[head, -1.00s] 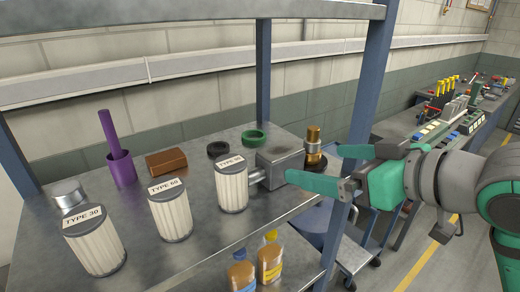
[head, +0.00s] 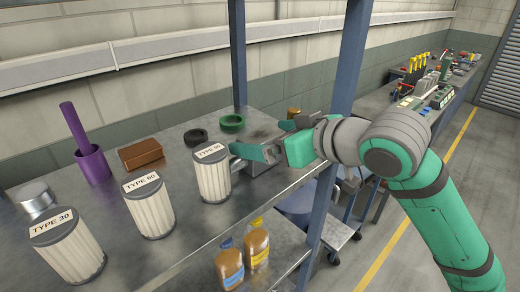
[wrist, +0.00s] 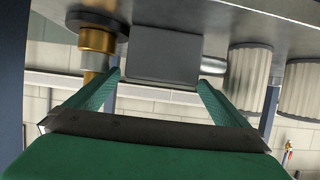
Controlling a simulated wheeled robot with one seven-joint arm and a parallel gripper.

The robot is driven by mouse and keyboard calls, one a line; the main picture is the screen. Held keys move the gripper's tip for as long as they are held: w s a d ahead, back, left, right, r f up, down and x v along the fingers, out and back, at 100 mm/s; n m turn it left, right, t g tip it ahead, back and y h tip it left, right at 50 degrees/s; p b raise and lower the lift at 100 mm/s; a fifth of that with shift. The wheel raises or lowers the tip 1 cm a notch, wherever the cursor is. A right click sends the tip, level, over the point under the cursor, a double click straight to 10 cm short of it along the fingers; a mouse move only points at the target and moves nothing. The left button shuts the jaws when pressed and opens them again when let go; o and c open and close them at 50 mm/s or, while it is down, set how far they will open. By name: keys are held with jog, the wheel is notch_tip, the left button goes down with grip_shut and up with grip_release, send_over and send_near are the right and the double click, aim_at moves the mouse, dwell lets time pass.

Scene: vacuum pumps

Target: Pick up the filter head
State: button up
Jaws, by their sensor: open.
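The filter head appears to be the grey metal block (head: 259,169) on the shelf top, right of the rightmost white canister. My gripper hides much of it in the head view. In the wrist view, which is upside down, the grey block (wrist: 163,55) sits between and just beyond my fingertips. My gripper (head: 262,138) is open, with one finger on each side of the block; it also shows in the wrist view (wrist: 160,80). I cannot tell whether the fingers touch it. A silver stub (wrist: 213,66) lies between the block and the canister.
Pleated canisters marked TYPE 30 (head: 68,250) and TYPE 60 (head: 149,208), plus a third (head: 212,177), stand on the shelf (head: 190,232). A brass fitting (wrist: 97,42) is beside the block. Black (head: 196,137) and green (head: 232,123) rings lie behind. A blue post (head: 330,190) stands close to my arm.

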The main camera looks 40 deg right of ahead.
jog(key=shift+x, duration=0.85)
jog(key=shift+w, duration=0.1)
jog(key=c, duration=1.2)
jog(key=shift+a, duration=0.1)
